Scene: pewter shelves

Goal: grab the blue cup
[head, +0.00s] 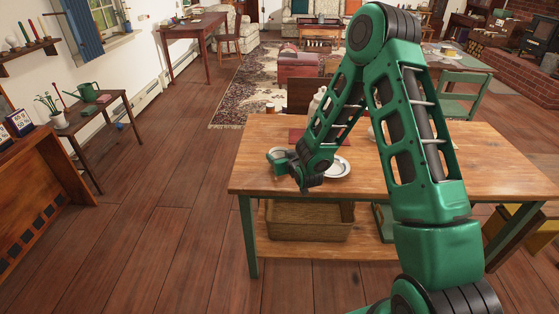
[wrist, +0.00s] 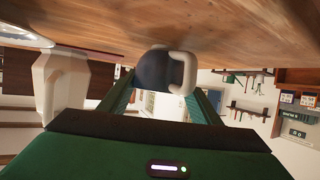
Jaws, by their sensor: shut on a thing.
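In the wrist view the blue cup (wrist: 153,70), dark blue with a pale handle (wrist: 184,72), sits between the two green fingers of my gripper (wrist: 160,90). The fingers are shut on it, one on each side. The cup is close to a wooden surface (wrist: 230,30) at the top of this picture; I cannot tell whether they touch. In the head view my gripper (head: 283,161) is at the left part of the wooden table (head: 460,175). The cup cannot be made out clearly there.
A white plate (head: 340,168) lies just right of my gripper. A pale pitcher (head: 317,104) stands behind my forearm and shows at left in the wrist view (wrist: 70,82). A basket (head: 300,222) is on the lower shelf. The floor left of the table is clear.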

